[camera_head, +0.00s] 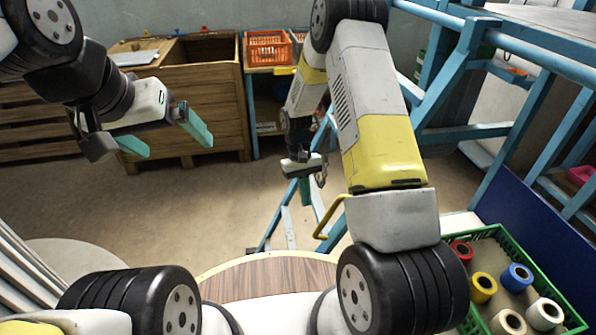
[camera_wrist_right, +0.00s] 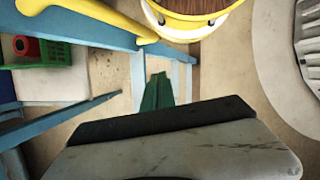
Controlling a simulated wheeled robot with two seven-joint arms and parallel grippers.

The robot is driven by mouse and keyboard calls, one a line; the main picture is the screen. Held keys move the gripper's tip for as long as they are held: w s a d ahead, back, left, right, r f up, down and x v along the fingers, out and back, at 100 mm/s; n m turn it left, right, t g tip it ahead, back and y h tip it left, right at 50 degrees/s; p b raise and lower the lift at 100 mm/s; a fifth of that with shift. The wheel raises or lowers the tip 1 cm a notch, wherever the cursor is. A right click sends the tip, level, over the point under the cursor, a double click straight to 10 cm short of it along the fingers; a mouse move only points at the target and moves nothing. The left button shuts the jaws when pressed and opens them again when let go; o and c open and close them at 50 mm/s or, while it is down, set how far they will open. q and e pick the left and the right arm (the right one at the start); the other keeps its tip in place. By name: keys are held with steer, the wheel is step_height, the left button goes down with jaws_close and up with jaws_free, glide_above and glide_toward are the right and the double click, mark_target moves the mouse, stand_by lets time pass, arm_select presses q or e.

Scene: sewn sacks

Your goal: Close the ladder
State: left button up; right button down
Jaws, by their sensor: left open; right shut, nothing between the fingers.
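The ladder (camera_head: 288,228) has light blue rails and stands low in the middle of the head view, partly hidden behind my right arm. A bent yellow rail (camera_head: 329,217) shows beside it; a yellow rail (camera_wrist_right: 110,16) also crosses the top of the right wrist view above a blue bar (camera_wrist_right: 75,24). My right gripper (camera_head: 304,190) points down with its green fingers together, empty, near the ladder's rails. In the right wrist view its fingers (camera_wrist_right: 157,92) lie over pale blue parts; I cannot tell if they touch. My left gripper (camera_head: 163,137) is open and empty, away from the ladder.
A blue steel frame (camera_head: 448,85) rises at the right. A green crate (camera_head: 480,238) with several thread spools sits at lower right beside a dark blue panel (camera_head: 535,235). Wooden bins (camera_head: 205,95) and orange baskets (camera_head: 268,50) stand at the back. The floor at centre left is clear.

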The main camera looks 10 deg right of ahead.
steer(key=s+d+f, duration=0.1)
steer(key=s+f, duration=0.4)
steer(key=shift+s+d, duration=0.15)
steer(key=shift+s, duration=0.1)
